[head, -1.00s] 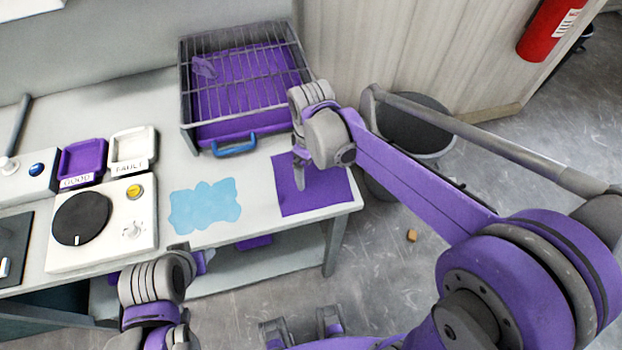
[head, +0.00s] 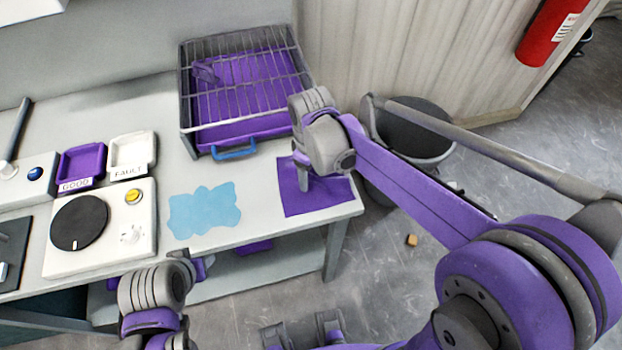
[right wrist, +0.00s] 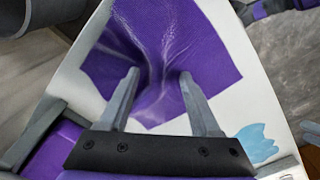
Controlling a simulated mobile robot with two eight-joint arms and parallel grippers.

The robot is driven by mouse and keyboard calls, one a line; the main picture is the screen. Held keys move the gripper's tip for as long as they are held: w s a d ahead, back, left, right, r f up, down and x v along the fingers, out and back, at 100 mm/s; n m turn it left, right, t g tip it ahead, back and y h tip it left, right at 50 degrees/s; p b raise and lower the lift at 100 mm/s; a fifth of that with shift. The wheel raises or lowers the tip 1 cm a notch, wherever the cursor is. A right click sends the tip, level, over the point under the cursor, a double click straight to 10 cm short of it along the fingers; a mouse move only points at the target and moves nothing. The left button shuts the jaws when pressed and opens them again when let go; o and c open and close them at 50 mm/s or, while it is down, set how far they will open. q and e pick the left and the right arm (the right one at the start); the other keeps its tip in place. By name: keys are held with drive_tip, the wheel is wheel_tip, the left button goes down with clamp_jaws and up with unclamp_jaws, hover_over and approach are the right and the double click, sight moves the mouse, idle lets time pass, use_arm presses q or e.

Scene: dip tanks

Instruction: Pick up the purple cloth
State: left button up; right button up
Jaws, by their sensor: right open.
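The purple cloth (head: 325,198) lies at the right front corner of the bench. In the right wrist view the cloth (right wrist: 205,60) shows creases and a dip between the fingers. My right gripper (head: 302,180) is at the cloth, with its fingers pointing down. In the right wrist view the two fingers of my right gripper (right wrist: 160,75) are apart, with the tips at the cloth's surface; they are not closed on it. My left gripper (head: 200,268) is low in front of the bench, mostly hidden behind its own wrist, and its jaws cannot be made out.
A light blue cloth (head: 204,209) lies left of the purple one. A wire rack over a purple tray with a blue handle (head: 234,151) stands behind. GOOD (head: 81,165) and FAULT (head: 131,153) trays and a dial box (head: 130,232) are left. A dark bin (head: 412,135) stands right.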

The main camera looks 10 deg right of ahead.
clamp_jaws()
idle(0.4)
use_arm(q)
drive_tip(key=w+r+p, duration=0.3)
drive_tip(key=r+p, duration=0.3)
drive_tip(key=r, duration=0.2)
drive_tip(key=shift+w+r+t, duration=0.15)
drive_tip(key=shift+r+t, duration=0.25)
use_arm(e)
wheel_tip(320, 180, up, 12)
